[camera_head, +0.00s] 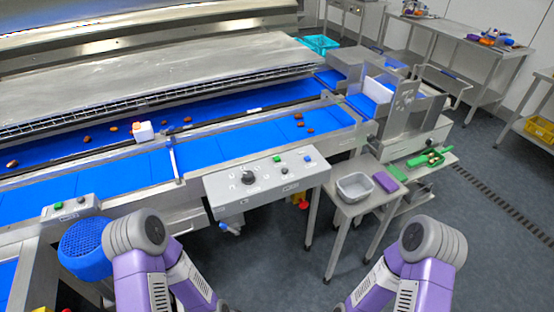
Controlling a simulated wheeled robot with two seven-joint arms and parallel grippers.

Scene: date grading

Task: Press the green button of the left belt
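A small grey control box (70,208) at the left, on the front edge of the blue belt, carries a green button (58,206) and a darker button beside it. A larger grey panel (266,187) in the middle has another green button (277,158), a black knob (248,177) and a blue button (307,158). The blue belt (120,175) runs behind both. I cannot tell from the picture which belt each button serves. Purple and grey links of both my arms show at the bottom, in front of the machine. Neither gripper is in view.
Several dates lie on the rear belt (215,108), near a white block (143,131). A blue round guard (85,248) is below the small box, close to my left arm. A side table holds a grey tub (355,187) and a purple block (386,181). Open floor lies right.

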